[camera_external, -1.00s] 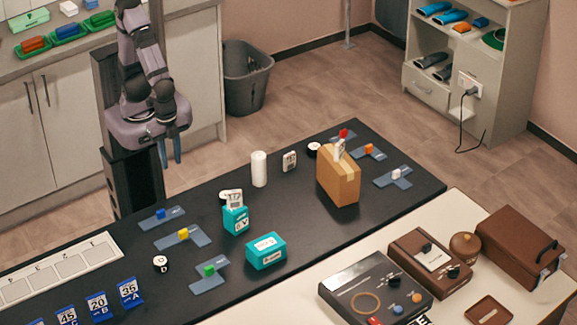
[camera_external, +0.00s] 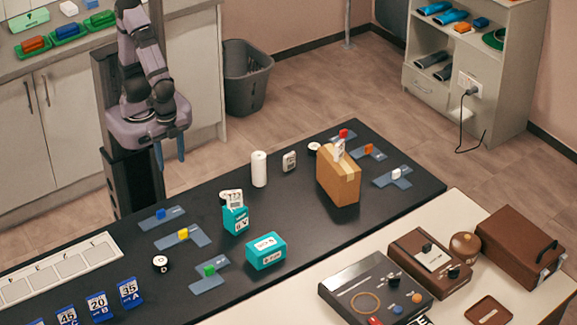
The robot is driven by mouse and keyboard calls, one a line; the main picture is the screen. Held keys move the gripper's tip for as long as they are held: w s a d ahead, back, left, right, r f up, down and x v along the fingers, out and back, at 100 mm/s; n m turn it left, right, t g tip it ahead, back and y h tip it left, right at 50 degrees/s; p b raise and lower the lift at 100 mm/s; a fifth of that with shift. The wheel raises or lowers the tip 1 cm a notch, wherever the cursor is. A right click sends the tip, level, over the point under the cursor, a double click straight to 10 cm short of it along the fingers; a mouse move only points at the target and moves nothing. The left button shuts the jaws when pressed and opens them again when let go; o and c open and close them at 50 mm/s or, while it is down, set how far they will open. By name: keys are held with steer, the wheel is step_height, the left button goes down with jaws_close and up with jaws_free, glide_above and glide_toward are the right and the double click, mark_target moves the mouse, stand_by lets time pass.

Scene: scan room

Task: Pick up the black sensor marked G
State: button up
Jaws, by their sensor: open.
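Several small round black pieces with white tops lie on the black table (camera_external: 300,245). One (camera_external: 161,263) is at the front left with a dark mark on top, too small to read surely. Another (camera_external: 313,148) is at the back, beside the cardboard box. I cannot tell which is marked G. My gripper (camera_external: 170,164) is open and empty, pointing down beyond the table's far left edge, apart from all of these.
The cardboard box (camera_external: 338,183) stands tall at the back right. Teal boxes (camera_external: 235,221) (camera_external: 266,252), a white cylinder (camera_external: 259,169) and blue pads with coloured blocks (camera_external: 182,237) stand about. Number cards (camera_external: 130,292) line the front left. The table's middle right is clear.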

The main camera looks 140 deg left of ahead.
steer(key=shift+o, duration=0.8)
